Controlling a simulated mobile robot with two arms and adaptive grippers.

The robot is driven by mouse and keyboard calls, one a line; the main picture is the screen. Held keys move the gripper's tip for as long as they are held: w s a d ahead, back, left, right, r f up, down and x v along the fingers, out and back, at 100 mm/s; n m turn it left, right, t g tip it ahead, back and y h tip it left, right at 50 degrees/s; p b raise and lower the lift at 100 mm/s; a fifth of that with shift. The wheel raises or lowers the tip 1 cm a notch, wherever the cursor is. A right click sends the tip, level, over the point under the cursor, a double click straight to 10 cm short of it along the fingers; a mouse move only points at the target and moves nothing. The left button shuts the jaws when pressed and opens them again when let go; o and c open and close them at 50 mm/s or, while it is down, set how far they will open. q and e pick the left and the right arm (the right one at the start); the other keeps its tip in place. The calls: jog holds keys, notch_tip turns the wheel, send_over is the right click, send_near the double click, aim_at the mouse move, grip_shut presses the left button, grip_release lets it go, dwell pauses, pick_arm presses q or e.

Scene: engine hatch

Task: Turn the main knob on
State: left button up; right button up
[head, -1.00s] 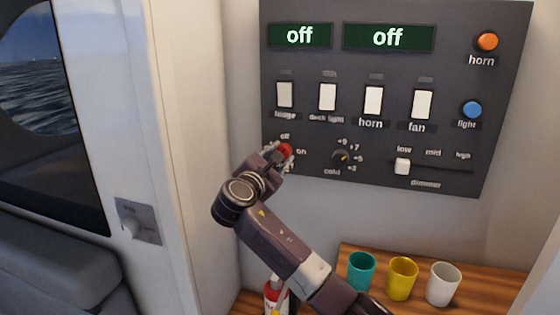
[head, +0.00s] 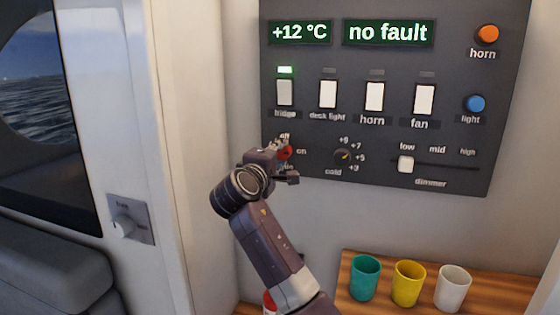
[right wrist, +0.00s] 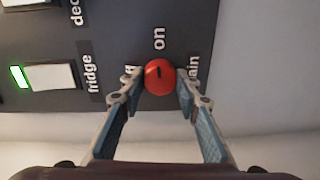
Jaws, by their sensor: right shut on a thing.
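The main knob is the red round knob (head: 285,154) at the lower left of the dark panel. It also shows in the right wrist view (right wrist: 160,78), where its dark mark lies toward the word "on". My right gripper (head: 280,149) is at the knob and hides part of it and its labels. In the right wrist view its two fingers are shut on the knob, one on each side. The left display (head: 299,32) reads "+12 °C" and the right display (head: 388,32) reads "no fault". My left gripper is not in view.
The fridge switch (head: 285,93) has a green lamp (head: 285,70) lit above it. The cold dial (head: 342,156) and dimmer slider (head: 406,164) are right of the knob. Teal (head: 364,278), yellow (head: 408,283) and white (head: 453,288) cups stand on the wooden shelf below.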

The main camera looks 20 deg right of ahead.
jog(key=shift+f+m+b, duration=0.1)
jog(key=shift+m+b, duration=0.2)
jog(key=shift+m, duration=0.3)
jog(key=o, duration=1.2)
jog(key=shift+c, duration=0.2)
jog(key=v, duration=1.2)
